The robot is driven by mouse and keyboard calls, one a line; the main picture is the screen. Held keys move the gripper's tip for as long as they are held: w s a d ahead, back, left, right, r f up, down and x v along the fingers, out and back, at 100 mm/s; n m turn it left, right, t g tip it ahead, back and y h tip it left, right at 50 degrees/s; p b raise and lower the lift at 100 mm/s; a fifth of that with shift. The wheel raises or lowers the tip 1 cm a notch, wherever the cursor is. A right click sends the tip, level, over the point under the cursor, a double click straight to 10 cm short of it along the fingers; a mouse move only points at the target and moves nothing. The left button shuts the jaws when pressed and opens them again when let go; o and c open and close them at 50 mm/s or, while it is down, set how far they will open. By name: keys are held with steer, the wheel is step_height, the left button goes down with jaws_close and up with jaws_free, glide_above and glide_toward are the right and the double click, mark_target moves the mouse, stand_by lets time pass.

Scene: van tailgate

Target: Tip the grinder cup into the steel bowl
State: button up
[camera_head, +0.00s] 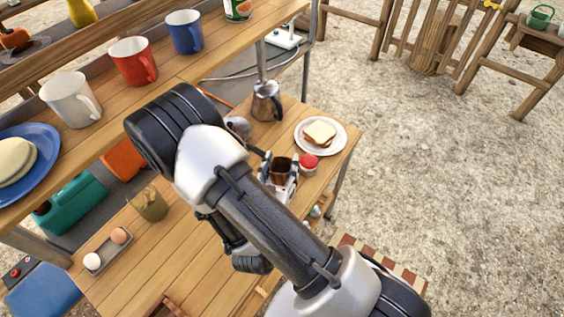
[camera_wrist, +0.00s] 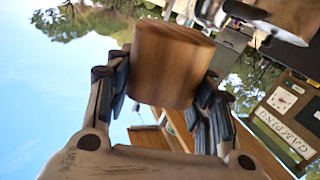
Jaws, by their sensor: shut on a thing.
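My gripper (camera_head: 278,178) is shut on the brown wood-look grinder cup (camera_head: 281,172), over the right part of the lower wooden table. In the head view the cup's dark mouth faces up towards the camera, and it looks roughly upright. In the wrist view the cup (camera_wrist: 172,65) sits between both finger pads. Its contents cannot be made out. A rounded silver thing (camera_head: 238,127), possibly the steel bowl, shows just beyond my arm, left of the cup. My arm hides part of it.
A steel moka pot (camera_head: 266,103) stands behind the cup. A sandwich plate (camera_head: 338,141) and a red-lidded jar (camera_head: 308,164) are to its right. Mugs (camera_head: 133,62) line the upper shelf. A glass (camera_head: 148,203) and an egg tray (camera_head: 108,252) are at left.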

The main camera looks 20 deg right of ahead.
mark_target(275, 171)
steer(key=shift+s+n+g+p, duration=0.15)
steer(key=shift+n+g+p, duration=0.2)
steer(key=shift+p, duration=0.2)
steer(key=shift+f+n+g+p, duration=0.4)
steer(key=shift+n+p, duration=0.65)
steer(key=shift+p, duration=0.15)
steer(key=f+n+g+p, duration=0.1)
steer(key=n+p, duration=0.1)
steer(key=p, duration=0.1)
steer(key=shift+w+f, duration=0.1)
steer(key=shift+w, duration=0.1)
steer(key=shift+w+a+f+n+g+p, duration=0.15)
steer(key=shift+f+n+g+p, duration=0.1)
steer(key=shift+n+g+p, duration=0.65)
steer(key=n, duration=0.1)
steer(key=f+n+g+p, duration=0.1)
steer(key=n+h+p, duration=0.1)
steer(key=shift+w+a+f, duration=0.15)
steer(key=shift+w+a, duration=0.1)
steer(key=shift+w, duration=0.1)
steer(key=n, duration=0.1)
steer(key=n+g, duration=0.1)
steer(key=h, duration=0.1)
steer(key=shift+w+a+f+n+g+p, duration=0.2)
steer(key=shift+w+f+n+g+p, duration=0.1)
steer(key=shift+f+n+g, duration=0.1)
steer(key=shift+n, duration=0.3)
